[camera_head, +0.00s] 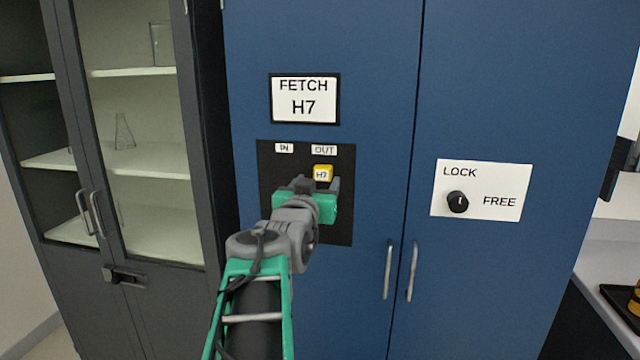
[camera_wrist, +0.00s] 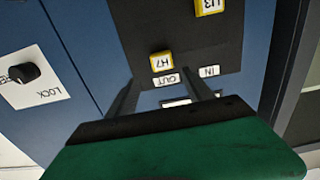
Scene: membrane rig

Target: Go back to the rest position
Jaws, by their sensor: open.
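My gripper (camera_head: 321,186) is extended in front of the black panel (camera_head: 340,232) on the blue cabinet. Its two fingers are apart and point at the panel; it also shows in the wrist view (camera_wrist: 162,88). A yellow block marked H7 (camera_head: 323,173) sits on the panel just below the OUT label (camera_head: 324,150). In the wrist view, which is turned upside down, the H7 block (camera_wrist: 161,63) lies just beyond the fingertips with nothing between the fingers. A second yellow block (camera_wrist: 209,6) is cut off at the top edge there; in the head view my gripper hides it.
A FETCH H7 sign (camera_head: 304,100) is above the panel, and the IN label (camera_head: 284,148) is beside OUT. A LOCK/FREE plate (camera_head: 480,190) with a black knob (camera_head: 458,201) is at right. Door handles (camera_head: 388,270) project below. A glass-fronted cabinet (camera_head: 130,150) stands left.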

